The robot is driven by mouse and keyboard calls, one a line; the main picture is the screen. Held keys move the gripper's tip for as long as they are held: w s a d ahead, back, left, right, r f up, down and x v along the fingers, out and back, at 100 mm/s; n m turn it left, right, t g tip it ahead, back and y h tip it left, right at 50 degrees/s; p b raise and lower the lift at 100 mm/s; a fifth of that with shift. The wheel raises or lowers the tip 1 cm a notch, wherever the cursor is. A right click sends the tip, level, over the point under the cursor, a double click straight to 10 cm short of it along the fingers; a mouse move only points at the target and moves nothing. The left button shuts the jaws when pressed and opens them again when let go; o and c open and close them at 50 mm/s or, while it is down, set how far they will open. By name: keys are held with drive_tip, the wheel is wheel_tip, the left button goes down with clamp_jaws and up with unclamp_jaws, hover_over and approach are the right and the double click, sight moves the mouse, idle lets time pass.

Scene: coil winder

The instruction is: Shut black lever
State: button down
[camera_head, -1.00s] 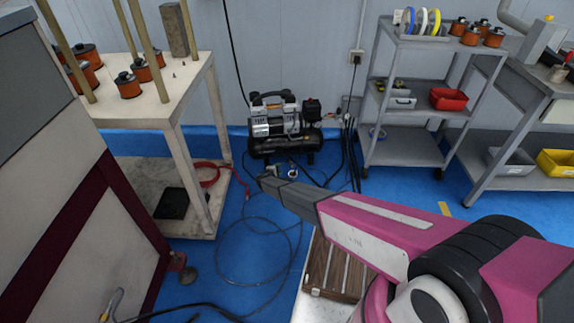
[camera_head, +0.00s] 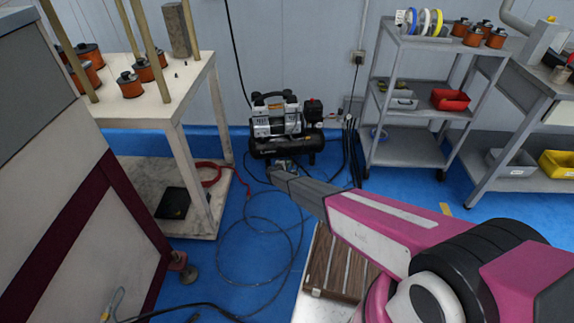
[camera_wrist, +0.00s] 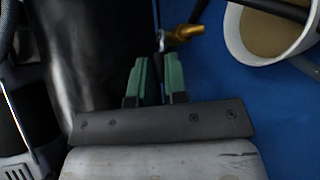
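The compressor (camera_head: 282,130) stands on the blue floor against the wall, with a black tank. In the wrist view the black tank (camera_wrist: 90,50) fills the left. A brass fitting (camera_wrist: 184,36) shows just beyond my fingertips, with a dark bar (camera_wrist: 200,10) rising from it, perhaps the black lever. My gripper (camera_wrist: 160,62) has green fingers close together with only a thin dark gap, and no held object can be made out. Whether the fingertips touch the fitting cannot be told. In the head view my gripper (camera_head: 278,172) is just below the tank, small and dark.
Hoses and a cable (camera_head: 262,222) lie on the floor. A white table (camera_head: 165,108) stands at left, and a grey shelf cart (camera_head: 405,150) at right.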

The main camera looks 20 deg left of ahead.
drive_tip(key=shift+w+a+m+h, duration=0.25)
drive_tip(key=shift+m+h, duration=0.25)
drive_tip(key=shift+h, duration=0.2)
drive_tip(key=shift+m+g+h, duration=0.3)
drive_tip(key=c, duration=1.1)
unclamp_jaws()
drive_tip(key=shift+c, duration=0.2)
drive_tip(key=shift+s, duration=0.1)
drive_tip(key=v, duration=1)
drive_tip(key=shift+s, duration=0.3)
drive_tip(key=shift+a+r, duration=0.1)
